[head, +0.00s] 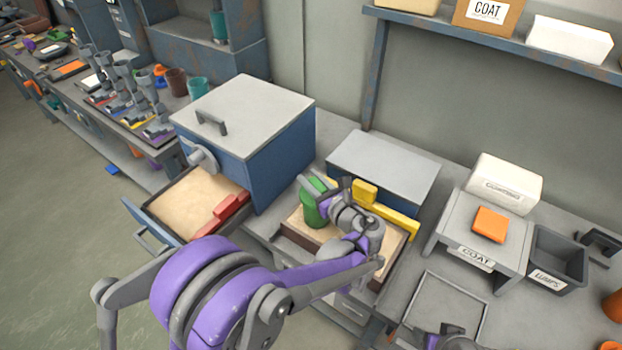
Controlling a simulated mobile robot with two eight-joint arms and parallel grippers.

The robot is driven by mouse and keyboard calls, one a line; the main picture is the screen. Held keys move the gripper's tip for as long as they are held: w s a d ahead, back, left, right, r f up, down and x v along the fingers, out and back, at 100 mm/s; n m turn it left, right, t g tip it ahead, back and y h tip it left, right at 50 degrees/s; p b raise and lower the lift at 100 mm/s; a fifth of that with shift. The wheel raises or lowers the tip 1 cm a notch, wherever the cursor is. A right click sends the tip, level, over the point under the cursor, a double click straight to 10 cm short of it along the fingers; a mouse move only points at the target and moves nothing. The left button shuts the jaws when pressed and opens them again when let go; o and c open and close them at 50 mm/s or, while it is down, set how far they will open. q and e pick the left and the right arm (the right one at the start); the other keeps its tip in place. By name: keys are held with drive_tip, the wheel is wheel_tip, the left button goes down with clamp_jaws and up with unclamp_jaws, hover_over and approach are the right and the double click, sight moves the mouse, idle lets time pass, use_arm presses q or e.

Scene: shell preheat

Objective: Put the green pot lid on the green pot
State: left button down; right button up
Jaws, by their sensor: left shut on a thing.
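The green pot (312,212) stands in the sand-coloured bed of an open drawer or tray (386,262) in the middle of the bench. My left gripper (318,189) is shut at the top of the green shape, on what looks like the green pot lid. Lid and pot merge into one green patch, so I cannot tell whether they touch or are apart. The gripper and wrist hide the right side of the pot. A grey part of my right arm (445,338) shows at the bottom edge; its fingers cannot be made out.
A blue box with a grey top (245,115) stands left, its sand-filled drawer (160,215) open with red blocks (228,212). Yellow pieces (395,222) lie right of the pot. A COAT stand (470,235) with an orange block and a dark LUMPS bin (557,262) are further right.

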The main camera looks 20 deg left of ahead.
use_arm(q)
drive_tip(key=shift+f+b, duration=0.45)
drive_tip(key=shift+f, duration=0.15)
drive_tip(key=c, duration=0.9)
unclamp_jaws()
drive_tip(key=v, duration=1.1)
drive_tip(key=shift+s+d+f, duration=0.1)
drive_tip(key=shift+f, duration=0.05)
